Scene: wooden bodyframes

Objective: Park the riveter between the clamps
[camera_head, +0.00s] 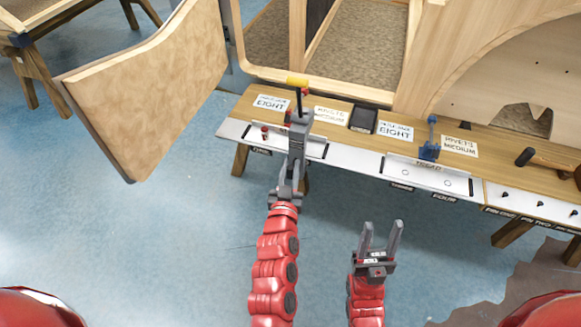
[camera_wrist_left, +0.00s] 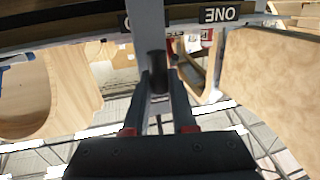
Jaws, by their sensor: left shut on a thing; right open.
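My left gripper (camera_head: 297,140) reaches up to the front edge of the wooden bench and is shut on a tool with a yellow end (camera_head: 297,82) and a dark shaft, which I take as the riveter. In the left wrist view its dark grip (camera_wrist_left: 157,65) sits between the fingers. The tool is over the bench's left part; I cannot tell whether it touches the bench. A blue clamp-like tool (camera_head: 430,140) stands upright to the right. A small red-topped item (camera_head: 265,132) stands just left of my left gripper. My right gripper (camera_head: 381,238) is open and empty, in front of the bench.
The bench's white front strip (camera_head: 365,160) carries slots and labels. Paper cards (camera_head: 395,131) and a black tray (camera_head: 363,118) lie behind it. A dark-handled tool (camera_head: 526,157) lies at the right. Wooden body frames (camera_head: 340,45) rise behind, and a curved panel (camera_head: 155,85) stands left.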

